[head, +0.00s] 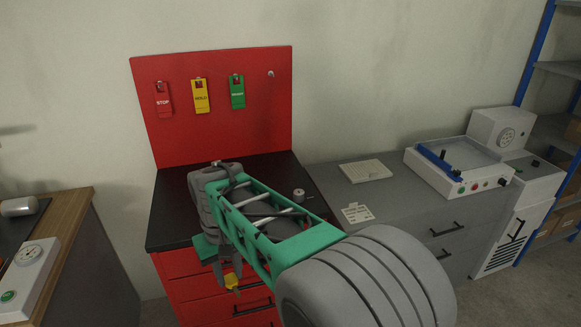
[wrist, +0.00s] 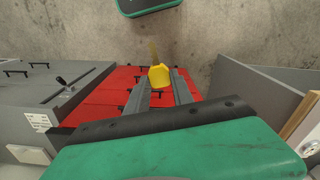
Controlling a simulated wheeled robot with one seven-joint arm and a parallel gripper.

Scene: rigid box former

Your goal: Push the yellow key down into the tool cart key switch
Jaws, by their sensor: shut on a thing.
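The yellow key (head: 232,284) hangs below my gripper (head: 228,268), in front of the red drawers of the tool cart (head: 185,290). In the wrist view the key (wrist: 158,77) sits between the two grey fingers of my gripper (wrist: 160,92), which is shut on it. Its wide yellow head shows clearly, and a thinner part extends beyond it. A small round metal fitting (head: 299,194) stands on the black cart top, right of my wrist; it looks like the key switch, but is too small to be sure. The key is apart from it, lower and nearer the camera.
A red board with STOP (head: 163,103), yellow (head: 200,103) and green (head: 237,98) tags on hooks stands behind the cart top; one hook (head: 270,74) is empty. A grey cabinet (head: 400,215) stands right of the cart, and a wooden-topped bench (head: 75,220) left.

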